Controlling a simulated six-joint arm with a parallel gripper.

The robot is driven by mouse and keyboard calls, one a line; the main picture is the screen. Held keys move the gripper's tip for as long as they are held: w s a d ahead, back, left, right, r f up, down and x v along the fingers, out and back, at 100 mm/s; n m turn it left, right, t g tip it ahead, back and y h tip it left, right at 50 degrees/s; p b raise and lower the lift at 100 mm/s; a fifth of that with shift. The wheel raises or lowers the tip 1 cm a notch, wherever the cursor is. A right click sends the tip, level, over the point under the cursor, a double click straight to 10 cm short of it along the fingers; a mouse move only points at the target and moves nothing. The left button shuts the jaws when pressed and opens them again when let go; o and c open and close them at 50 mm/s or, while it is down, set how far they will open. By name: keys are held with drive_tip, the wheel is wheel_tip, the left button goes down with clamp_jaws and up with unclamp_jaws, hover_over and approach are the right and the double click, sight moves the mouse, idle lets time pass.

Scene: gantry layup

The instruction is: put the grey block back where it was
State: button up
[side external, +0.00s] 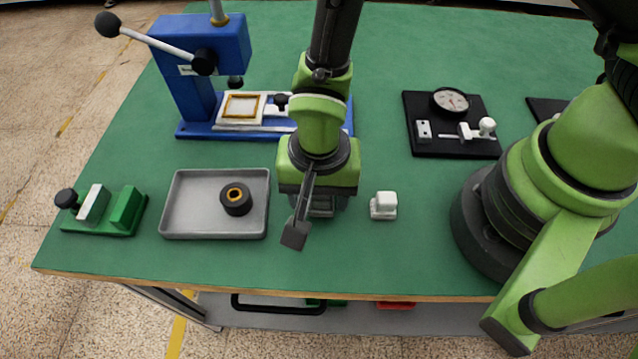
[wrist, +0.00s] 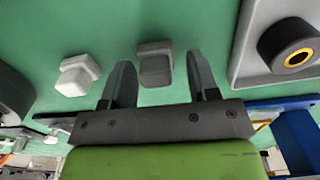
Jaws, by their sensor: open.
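The grey block (wrist: 154,64) stands on the green table top in the wrist view. My gripper (wrist: 161,62) is open, with one dark finger on either side of the block in the picture. Gaps show between the block and both fingers, so it is not clasped. In the side external view my gripper (side external: 318,205) is low over the table, between the grey tray and a white block. There the wrist mostly hides the grey block and the fingertips.
The white block (side external: 384,205) stands just right of my gripper. The grey tray (side external: 190,232) on the left holds a black ring. A blue press (side external: 205,95) stands behind, a gauge plate (side external: 455,145) at right, a green fixture (side external: 105,213) far left. The table's front strip is clear.

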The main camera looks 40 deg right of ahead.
wheel_tip(320, 180, up, 13)
drive_tip(key=d+r+n+t+y, duration=0.2)
drive_tip(key=d+r+t, duration=0.1)
drive_tip(key=d+r, duration=0.75)
drive_tip(key=s+d+r+n+t, duration=0.3)
drive_tip(key=s+d+r+t, duration=0.1)
drive_tip(key=s+d+r, duration=0.1)
drive_tip(key=shift+s+r, duration=0.65)
drive_tip(key=shift+s, duration=0.55)
